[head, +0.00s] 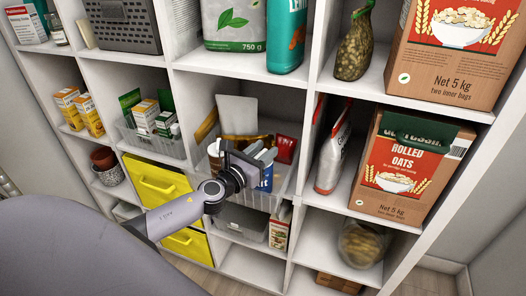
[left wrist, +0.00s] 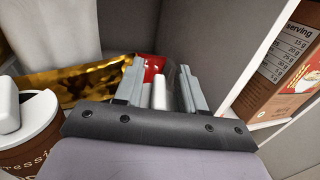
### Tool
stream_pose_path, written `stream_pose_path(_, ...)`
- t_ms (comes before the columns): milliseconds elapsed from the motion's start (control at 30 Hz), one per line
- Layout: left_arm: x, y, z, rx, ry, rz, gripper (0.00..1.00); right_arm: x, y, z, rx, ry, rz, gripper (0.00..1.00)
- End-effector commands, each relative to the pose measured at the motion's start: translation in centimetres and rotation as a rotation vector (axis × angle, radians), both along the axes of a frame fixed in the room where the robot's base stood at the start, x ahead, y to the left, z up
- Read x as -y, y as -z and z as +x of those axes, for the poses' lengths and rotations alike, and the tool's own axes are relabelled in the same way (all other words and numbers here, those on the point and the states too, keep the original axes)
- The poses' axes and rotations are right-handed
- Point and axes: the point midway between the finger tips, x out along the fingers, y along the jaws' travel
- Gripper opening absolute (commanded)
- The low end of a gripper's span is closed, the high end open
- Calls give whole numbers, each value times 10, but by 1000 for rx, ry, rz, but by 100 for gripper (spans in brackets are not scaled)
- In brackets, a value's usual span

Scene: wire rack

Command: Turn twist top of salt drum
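A brown tub with a white top and spout (left wrist: 28,128) stands left of the gripper in the wrist view. My right gripper is not in view.
A shelf divider stands close on the right. A rolled oats box (head: 398,170) is in the compartment to the right. Yellow drawers (head: 157,183) are at the lower left.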

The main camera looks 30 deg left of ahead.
Motion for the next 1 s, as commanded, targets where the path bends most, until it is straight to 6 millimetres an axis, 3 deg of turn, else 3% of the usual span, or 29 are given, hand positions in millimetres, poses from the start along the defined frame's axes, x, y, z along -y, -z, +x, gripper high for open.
stream_pose_path(600, -2, 1, -65, -1, 0, 1, 39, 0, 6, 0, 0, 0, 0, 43)
stream_pose_path(1000, -2, 0, -70, 0, 0, 0, 39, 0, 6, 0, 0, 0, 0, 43)
